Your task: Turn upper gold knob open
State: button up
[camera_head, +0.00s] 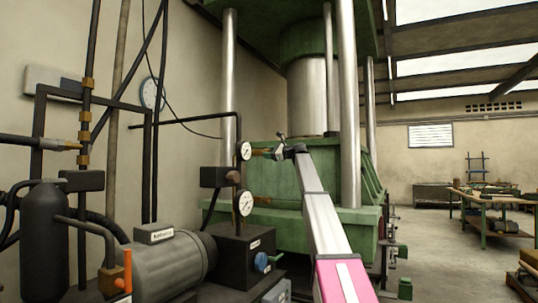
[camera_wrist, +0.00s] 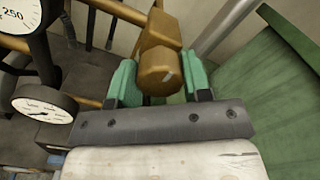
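The upper gold knob (camera_head: 261,152) sits beside the upper pressure gauge (camera_head: 244,151) in the head view. In the wrist view the gold knob (camera_wrist: 160,70) has a blunt, many-sided end facing the camera. My gripper (camera_head: 279,151) is at the upper knob, reaching in from the right. In the wrist view my gripper (camera_wrist: 159,82) has one green finger pad on each side of the knob, both very close to it. Whether the pads press on it cannot be told. A lower gold knob (camera_head: 262,199) stands beside the lower gauge (camera_head: 244,203).
The gauges are close to the left of my gripper; one is the white dial (camera_wrist: 45,104). A green press (camera_head: 270,180) stands right behind the knobs. A grey motor (camera_head: 170,265) and dark pipes fill the left. Open floor (camera_head: 425,240) lies to the right.

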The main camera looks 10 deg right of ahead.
jog(key=c, duration=0.3)
jog(key=n, duration=1.3)
jog(key=shift+n, duration=0.3)
jog(key=shift+f+n, duration=0.1)
jog(key=shift+n, duration=2)
jog(key=shift+s, duration=0.1)
